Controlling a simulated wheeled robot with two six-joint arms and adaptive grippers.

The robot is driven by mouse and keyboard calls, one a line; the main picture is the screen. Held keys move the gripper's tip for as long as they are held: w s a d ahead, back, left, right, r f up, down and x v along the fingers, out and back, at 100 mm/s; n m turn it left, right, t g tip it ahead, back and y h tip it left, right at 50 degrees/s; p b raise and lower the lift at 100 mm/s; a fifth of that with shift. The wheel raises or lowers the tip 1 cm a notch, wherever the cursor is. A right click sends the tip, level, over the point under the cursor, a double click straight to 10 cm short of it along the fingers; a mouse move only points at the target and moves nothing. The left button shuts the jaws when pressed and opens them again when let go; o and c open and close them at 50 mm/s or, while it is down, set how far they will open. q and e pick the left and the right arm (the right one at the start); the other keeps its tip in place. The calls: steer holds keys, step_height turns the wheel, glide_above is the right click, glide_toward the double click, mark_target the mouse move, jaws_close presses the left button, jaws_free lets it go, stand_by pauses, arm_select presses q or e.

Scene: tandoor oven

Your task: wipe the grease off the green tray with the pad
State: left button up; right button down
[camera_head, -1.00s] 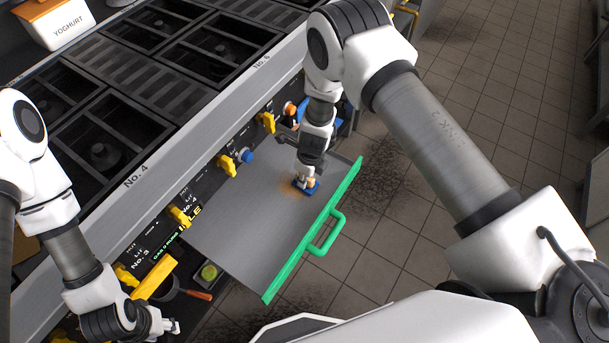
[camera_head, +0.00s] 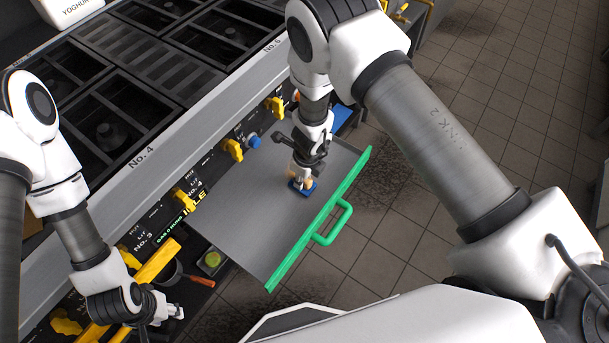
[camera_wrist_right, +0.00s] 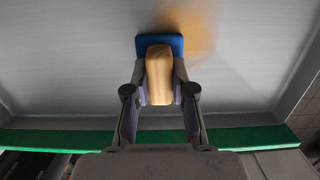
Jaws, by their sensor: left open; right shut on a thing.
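The green tray (camera_head: 256,215) is a grey metal sheet with a green front edge and handle, pulled out from the cooker front. The pad (camera_head: 301,187) has a blue base and a tan grip, and sits on the tray near its green edge. My right gripper (camera_head: 299,176) is shut on the tan grip; in the right wrist view the gripper (camera_wrist_right: 159,92) holds the pad (camera_wrist_right: 160,44) from both sides. An orange-brown grease patch (camera_wrist_right: 200,32) shows beside and beyond the pad there. My left gripper (camera_head: 177,312) is open and empty, left of the tray.
The cooker front (camera_head: 215,165) with yellow and blue knobs runs along the tray's back edge. A yellow bar (camera_head: 150,270) and a small pan with a green item (camera_head: 211,260) are by the left arm. Tiled floor (camera_head: 470,110) lies open to the right.

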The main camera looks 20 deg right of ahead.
steer(key=shift+f, duration=0.1)
steer(key=d+p, duration=0.1)
steer(key=p, duration=0.2)
steer(key=w+d+p, duration=0.1)
steer(key=p, duration=0.2)
steer(key=shift+w+r, duration=0.3)
steer(key=shift+r, duration=0.05)
steer(key=b, duration=0.2)
steer(key=w+d+f+b, duration=0.1)
steer(key=b, duration=0.2)
steer(key=shift+w+d+f, duration=0.1)
steer(key=shift+w+d, duration=0.1)
steer(key=shift+d, duration=0.05)
steer(key=shift+d+b, duration=0.15)
steer(key=shift+b, duration=0.15)
steer(key=shift+r, duration=0.35)
steer(key=shift+f, duration=0.1)
